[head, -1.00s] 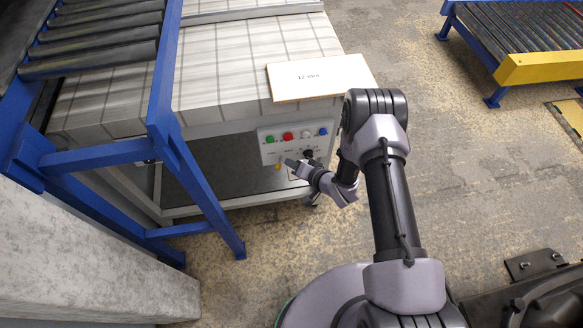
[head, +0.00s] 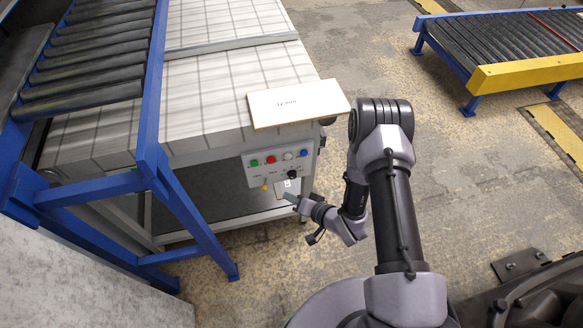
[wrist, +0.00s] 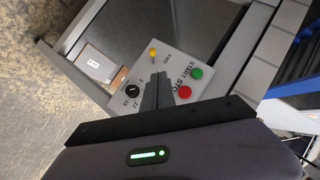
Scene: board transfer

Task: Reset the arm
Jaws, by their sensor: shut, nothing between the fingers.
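My gripper (head: 290,197) is low at the front of the machine, just below and right of its control panel (head: 278,164). In the wrist view my gripper (wrist: 159,75) points at the panel (wrist: 168,78), with its fingers together and nothing between them. The fingers look apart from the panel, but the exact gap cannot be told. The panel has a green button (wrist: 196,73), a red button (wrist: 184,92), a yellow knob (wrist: 152,52) and a black dial (wrist: 132,88). The fingers cover part of the panel.
A flat board (head: 298,103) lies on the corner of the striped machine table (head: 200,95). A roller conveyor with a blue frame (head: 152,110) stands at left. Another roller conveyor with a yellow end (head: 525,74) stands at right. The floor between is clear.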

